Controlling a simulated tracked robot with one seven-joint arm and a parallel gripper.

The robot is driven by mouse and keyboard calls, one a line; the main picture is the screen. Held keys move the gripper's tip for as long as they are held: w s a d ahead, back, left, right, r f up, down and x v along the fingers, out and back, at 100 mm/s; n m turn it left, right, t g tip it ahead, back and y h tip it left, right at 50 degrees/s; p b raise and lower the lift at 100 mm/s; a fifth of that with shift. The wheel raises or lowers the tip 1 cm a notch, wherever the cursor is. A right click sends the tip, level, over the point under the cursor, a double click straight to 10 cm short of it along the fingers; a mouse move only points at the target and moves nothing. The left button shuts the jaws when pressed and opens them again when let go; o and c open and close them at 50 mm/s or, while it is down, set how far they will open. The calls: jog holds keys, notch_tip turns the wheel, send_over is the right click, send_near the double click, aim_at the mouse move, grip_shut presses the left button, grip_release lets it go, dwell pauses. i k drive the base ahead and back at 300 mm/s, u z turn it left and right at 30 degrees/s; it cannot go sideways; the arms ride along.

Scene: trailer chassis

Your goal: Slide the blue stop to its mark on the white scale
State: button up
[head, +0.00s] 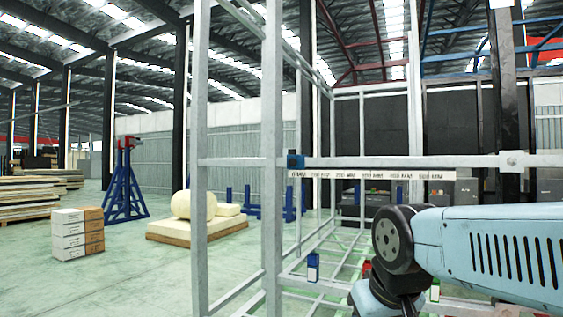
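The blue stop (295,160) is a small block on the grey horizontal rail (420,160), close to the upright post at the rail's left end. The white scale (370,174) is a long strip under the rail. It bears several dark printed labels, too small to read surely. The stop sits at the left end of the scale. Which label is its mark cannot be told. My light-blue arm with dark joints reaches in from the lower right, below and in front of the rail. My gripper is out of view.
The grey frame has uprights (272,120) and lower bars around the rail. A blue-and-white block (313,267) is on a lower bar. A bracket (514,160) sits on the rail's right part. Blue stand (125,185), boxes (77,234) and pallet stand left on open floor.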

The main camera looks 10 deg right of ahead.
aim_at(297, 161)
jog(key=z, duration=0.1)
jog(key=i, duration=0.9)
jog(key=u, duration=0.1)
